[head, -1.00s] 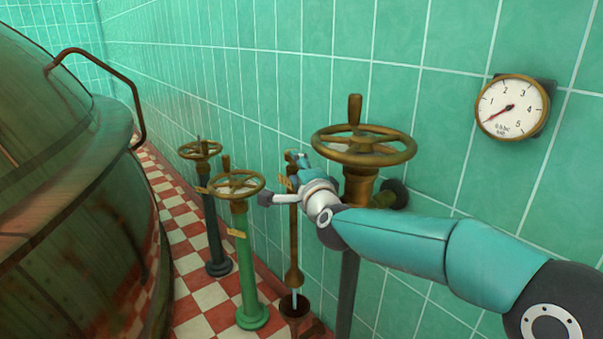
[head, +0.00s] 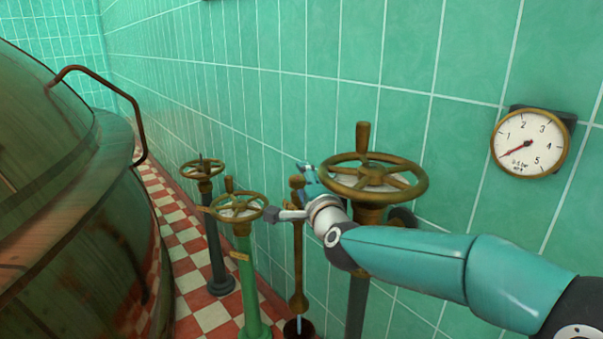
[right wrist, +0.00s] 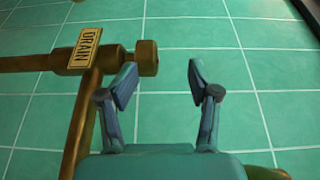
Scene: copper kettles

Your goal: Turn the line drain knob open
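The brass drain pipe (head: 298,265) stands upright by the wall, between the green valve stand and the large handwheel. In the right wrist view, a horizontal brass piece with a "DRAIN" tag (right wrist: 89,48) ends in a round brass knob (right wrist: 148,58). My right gripper (right wrist: 160,72) is open, its two fingers apart. Its left fingertip is close to the knob; whether they touch I cannot tell. Only tiles show between the fingers. In the head view, the right gripper (head: 307,176) is beside the pipe's top, partly hidden by my wrist. My left gripper is out of view.
Two smaller handwheel valves, one green (head: 239,207) and one dark (head: 203,168), stand left. A copper kettle (head: 70,220) fills the left side. A pressure gauge (head: 530,142) hangs on the tiled wall.

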